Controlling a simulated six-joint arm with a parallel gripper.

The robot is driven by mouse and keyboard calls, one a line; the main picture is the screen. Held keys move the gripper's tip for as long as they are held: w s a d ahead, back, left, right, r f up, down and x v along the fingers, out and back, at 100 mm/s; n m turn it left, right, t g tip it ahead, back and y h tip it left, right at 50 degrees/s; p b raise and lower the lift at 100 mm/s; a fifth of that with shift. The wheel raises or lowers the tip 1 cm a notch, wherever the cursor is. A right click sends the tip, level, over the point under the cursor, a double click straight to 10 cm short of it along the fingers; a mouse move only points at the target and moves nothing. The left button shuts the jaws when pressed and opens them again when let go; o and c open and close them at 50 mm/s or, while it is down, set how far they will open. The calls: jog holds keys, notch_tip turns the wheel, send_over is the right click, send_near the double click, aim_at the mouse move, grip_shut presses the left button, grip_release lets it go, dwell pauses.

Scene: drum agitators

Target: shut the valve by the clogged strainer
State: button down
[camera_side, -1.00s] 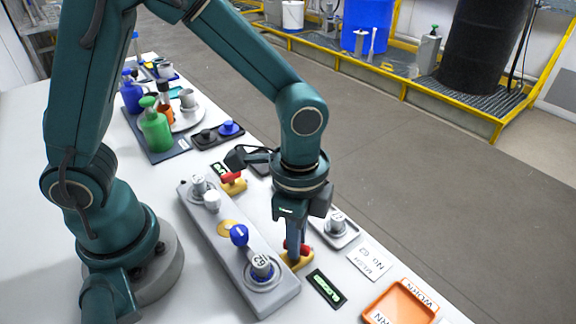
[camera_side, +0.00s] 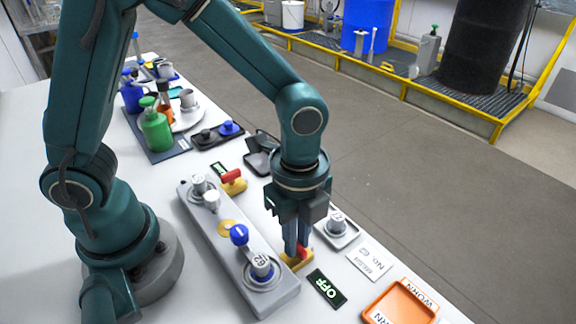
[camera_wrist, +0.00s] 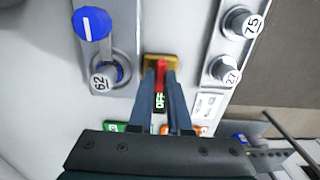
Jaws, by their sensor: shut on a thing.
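My gripper (camera_side: 297,250) points down at the front end of the grey manifold (camera_side: 213,232). Its fingers are shut on the red handle (camera_wrist: 160,72) of a valve with a yellow base (camera_side: 289,266). The wrist view shows the handle between the two fingertips, in line with them. Beside this valve stands a strainer marked 62 (camera_side: 261,264) with a blue ring.
A blue-topped knob (camera_side: 239,234) stands on the manifold close to my gripper. A grey tray with capped parts (camera_side: 336,224) lies to the right. An orange WORN tray (camera_side: 402,300) is at the front right. Bottles, including a green one (camera_side: 155,130), stand at the back left.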

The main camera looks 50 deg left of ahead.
jog(key=shift+r, duration=0.1)
jog(key=c, duration=0.9)
grip_release()
jog(key=shift+o, duration=0.2)
jog(key=shift+r, duration=2.55)
jog(key=s+a+r+n+t, duration=0.2)
jog(key=a+n, duration=0.3)
jog(key=n, duration=0.4)
jog(key=s+a+r+n+t, duration=0.3)
jog(key=a+r+n, duration=0.2)
jog(key=n, duration=0.4)
jog(key=shift+s+a+r+t, duration=0.15)
jog(key=shift+s+t, duration=0.15)
